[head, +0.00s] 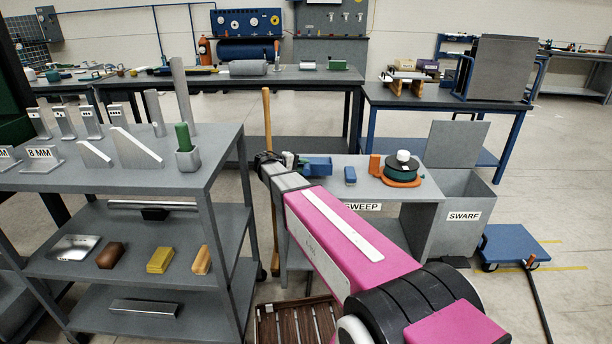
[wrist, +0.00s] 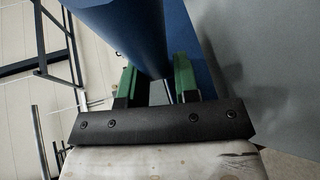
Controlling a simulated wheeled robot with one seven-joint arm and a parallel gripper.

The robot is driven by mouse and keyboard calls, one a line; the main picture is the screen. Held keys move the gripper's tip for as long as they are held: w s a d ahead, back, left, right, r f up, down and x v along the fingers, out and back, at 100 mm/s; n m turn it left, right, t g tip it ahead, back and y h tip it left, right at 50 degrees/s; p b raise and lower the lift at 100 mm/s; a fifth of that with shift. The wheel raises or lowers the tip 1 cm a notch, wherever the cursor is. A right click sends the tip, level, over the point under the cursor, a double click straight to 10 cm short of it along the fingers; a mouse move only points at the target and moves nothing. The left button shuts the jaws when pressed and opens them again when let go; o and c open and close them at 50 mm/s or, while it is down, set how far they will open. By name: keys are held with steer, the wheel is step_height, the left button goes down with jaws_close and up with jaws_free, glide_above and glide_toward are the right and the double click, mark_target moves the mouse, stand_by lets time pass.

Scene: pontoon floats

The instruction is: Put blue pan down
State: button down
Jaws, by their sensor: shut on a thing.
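The blue pan (head: 315,166) is at the left end of the small grey bench (head: 425,192) marked SWEEP. In the head view I cannot tell whether it touches the bench top. My gripper (head: 275,162) is at the pan's left side, at the end of my pink arm, and its fingers are mostly hidden there. In the wrist view my gripper (wrist: 157,85) has its green fingers on either side of the narrow part of the pan (wrist: 130,32), shut on it. The pan's large blue surface fills the upper middle of that view.
On the bench are a small blue block (head: 350,175) and an orange holder (head: 402,180) with a green spool. A long wooden handle (head: 267,110) stands behind my gripper. A grey shelf cart (head: 215,170) is at left; the SWARF bin (head: 465,235) is at right.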

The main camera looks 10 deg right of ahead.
mark_target(312, 174)
steer(key=shift+w+d+f, duration=0.5)
steer(key=shift+w+f, duration=0.1)
steer(key=shift+w, duration=0.1)
steer(key=shift+f, duration=1.9)
steer(key=c, duration=0.8)
jaws_free()
steer(key=shift+f, duration=0.1)
steer(key=shift+c, duration=0.2)
steer(key=v, duration=1.2)
